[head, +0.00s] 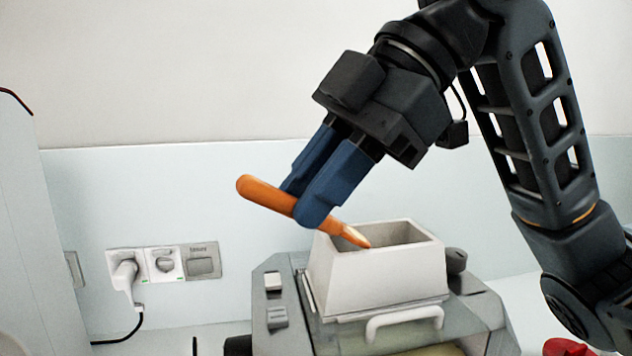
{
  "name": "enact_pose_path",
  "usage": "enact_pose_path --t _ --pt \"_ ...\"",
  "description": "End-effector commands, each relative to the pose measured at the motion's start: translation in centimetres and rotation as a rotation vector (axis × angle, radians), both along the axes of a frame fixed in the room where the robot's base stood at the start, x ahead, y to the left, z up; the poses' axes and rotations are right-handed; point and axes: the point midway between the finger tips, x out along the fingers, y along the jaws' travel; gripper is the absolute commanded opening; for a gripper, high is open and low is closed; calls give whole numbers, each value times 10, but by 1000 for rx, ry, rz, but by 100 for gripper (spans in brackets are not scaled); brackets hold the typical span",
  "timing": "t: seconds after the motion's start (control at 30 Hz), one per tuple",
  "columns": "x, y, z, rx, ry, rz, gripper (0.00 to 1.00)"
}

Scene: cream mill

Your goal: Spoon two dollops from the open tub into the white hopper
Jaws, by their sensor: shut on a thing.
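The white hopper (378,288) is an open box on top of a grey machine. My gripper (306,208), with blue fingers, is shut on the orange handle of a spoon (262,192), above and left of the hopper. The spoon is tilted, with its lower right end (356,237) over or just inside the hopper opening. That end looks pale and narrow, and I cannot tell whether it holds a dollop. The inside bottom of the hopper is hidden. No open tub is visible.
The grey machine (274,262) has switches on its left and a white handle (404,322) in front. Wall sockets with a plug (126,270) and black cord are at left. A red object (567,347) shows at the lower right edge.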

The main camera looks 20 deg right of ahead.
Motion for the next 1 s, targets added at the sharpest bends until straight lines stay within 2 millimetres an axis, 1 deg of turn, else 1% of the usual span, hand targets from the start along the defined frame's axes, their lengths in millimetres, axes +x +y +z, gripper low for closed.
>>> enact_pose_path --t 0.27,1.0 --pt "0 0 2 0 0 1 0" --pt "0 0 45 -1 -1 1 0"
